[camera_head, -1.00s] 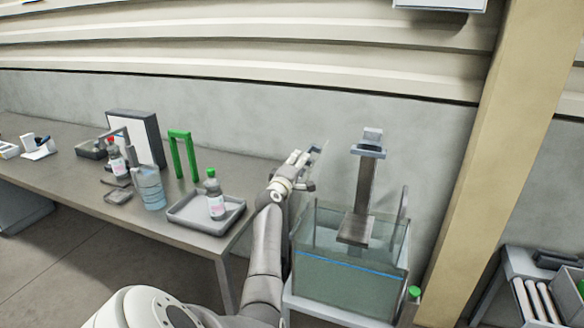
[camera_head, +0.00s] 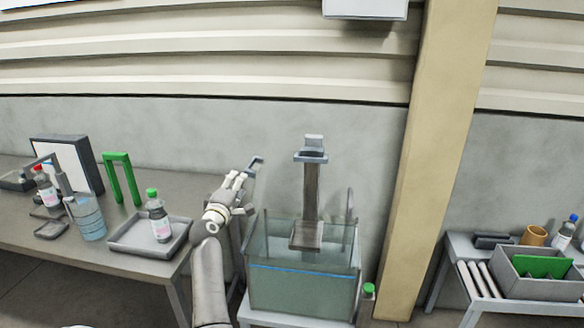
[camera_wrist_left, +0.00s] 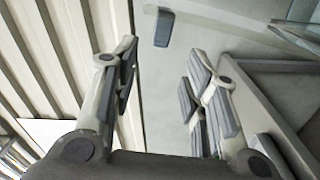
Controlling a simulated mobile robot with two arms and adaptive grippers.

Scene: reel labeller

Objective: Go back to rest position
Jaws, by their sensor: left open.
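My left gripper (camera_head: 240,188) reaches up from the bottom of the head view, between the grey table and the water tank (camera_head: 300,290). It is beside the tank's left edge. In the left wrist view the two fingers of my left gripper (camera_wrist_left: 165,75) stand wide apart, with nothing held between them. My right gripper is in neither view.
The grey table (camera_head: 200,182) at left carries a tray (camera_head: 122,238) with a green-capped bottle (camera_head: 158,218), and a green frame (camera_head: 117,178). A vertical column (camera_head: 311,195) with a plate stands at the tank. A beige pillar (camera_head: 425,160) and a side table (camera_head: 460,243) are at right.

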